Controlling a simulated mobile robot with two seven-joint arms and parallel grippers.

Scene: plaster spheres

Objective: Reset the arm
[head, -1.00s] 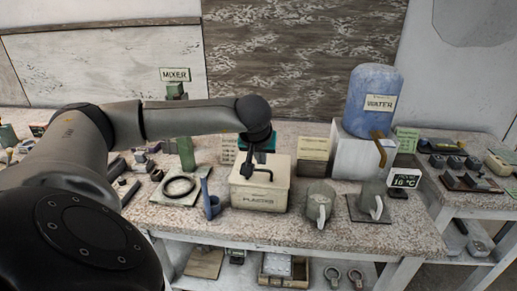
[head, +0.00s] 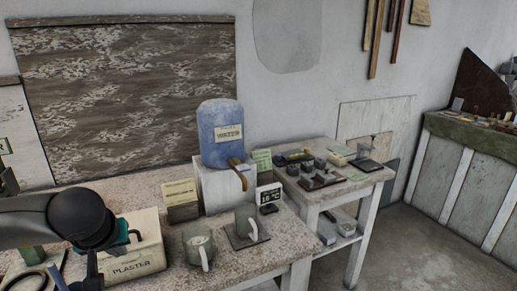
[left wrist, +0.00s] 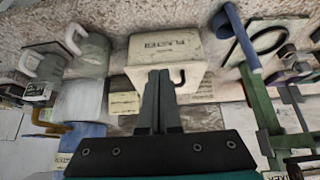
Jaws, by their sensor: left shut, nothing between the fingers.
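My left arm comes in from the left in the head view, and its gripper (head: 93,280) points down by the cream plaster box (head: 138,255), partly cut off by the lower edge. In the left wrist view the two dark fingers (left wrist: 162,75) are together, with nothing between them. They overlap the plaster box (left wrist: 150,50) and its dark handle in that picture. I cannot tell whether they touch it. My right gripper is in neither view.
A lower side table (head: 365,183) holds small tools. Bare floor (head: 400,245) lies at right.

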